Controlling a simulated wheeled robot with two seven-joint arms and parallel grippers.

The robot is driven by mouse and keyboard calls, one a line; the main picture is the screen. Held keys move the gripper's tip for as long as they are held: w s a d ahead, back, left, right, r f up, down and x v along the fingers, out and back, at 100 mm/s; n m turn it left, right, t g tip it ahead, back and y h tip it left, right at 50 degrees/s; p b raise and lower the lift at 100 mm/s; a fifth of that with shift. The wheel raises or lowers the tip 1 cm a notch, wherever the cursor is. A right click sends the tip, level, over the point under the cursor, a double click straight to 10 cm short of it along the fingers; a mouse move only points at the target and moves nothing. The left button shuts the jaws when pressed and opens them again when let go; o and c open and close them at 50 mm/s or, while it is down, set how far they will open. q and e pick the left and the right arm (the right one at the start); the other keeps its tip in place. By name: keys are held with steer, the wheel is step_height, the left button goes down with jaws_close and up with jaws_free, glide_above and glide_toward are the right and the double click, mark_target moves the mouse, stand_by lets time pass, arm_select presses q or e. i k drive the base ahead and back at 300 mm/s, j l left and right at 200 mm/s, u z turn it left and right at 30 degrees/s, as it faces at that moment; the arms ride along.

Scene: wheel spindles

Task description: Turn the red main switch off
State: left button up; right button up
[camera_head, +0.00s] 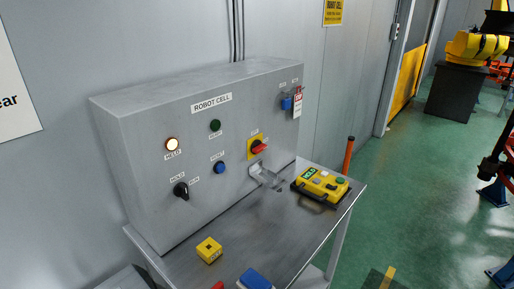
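The red main switch (260,147) is a red rotary handle on a yellow plate, on the right half of the front of the grey ROBOT CELL cabinet (205,128). Its handle sits at a slant, with one end up to the right. The small label above it is too small to read. Neither of my grippers shows in this view.
A green button (215,126), blue button (220,168), lit white lamp (172,144) and black selector (181,190) share the panel. A blue padlock (286,104) and red tag (298,103) hang at right. A yellow pendant (323,185) and yellow block (209,250) lie on the metal table (255,225).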

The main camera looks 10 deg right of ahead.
mark_target(257, 147)
steer(key=i+l+u, duration=0.15)
steer(key=l, duration=0.85)
steer(key=i+l+u, duration=0.15)
steer(key=l, duration=0.85)
steer(key=i+l+u, duration=0.15)
steer(key=l, duration=0.85)
steer(key=k, duration=0.05)
